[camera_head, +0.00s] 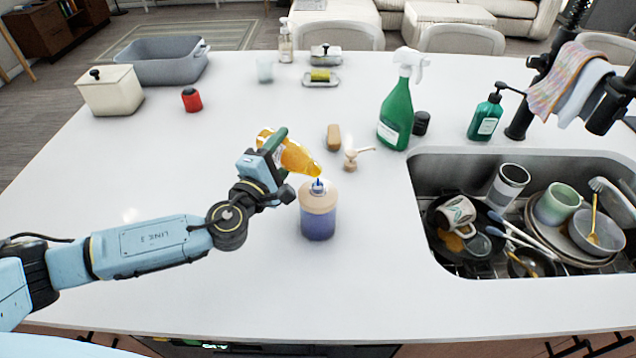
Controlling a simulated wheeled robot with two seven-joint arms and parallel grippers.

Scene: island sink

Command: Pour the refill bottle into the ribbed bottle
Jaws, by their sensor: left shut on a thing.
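My left gripper (276,158) is shut on the refill bottle (297,157), which has a clear body with orange-yellow content. It is tilted, with its mouth down to the right, just above the ribbed bottle. The ribbed bottle (318,222) stands upright on the white counter, peach at the top and blue-purple below. Its open neck sits right under the refill bottle's mouth, and a blue spot shows there. I cannot tell whether the two touch. A pale pump head (352,160) lies on the counter behind the ribbed bottle. My right gripper is not in view.
A green spray bottle (396,110), a dark cap (421,123) and a brown block (333,137) stand behind. A green pump bottle (486,118) is near the faucet. The sink (440,165) at right holds dishes. The counter (150,180) at left is mostly clear.

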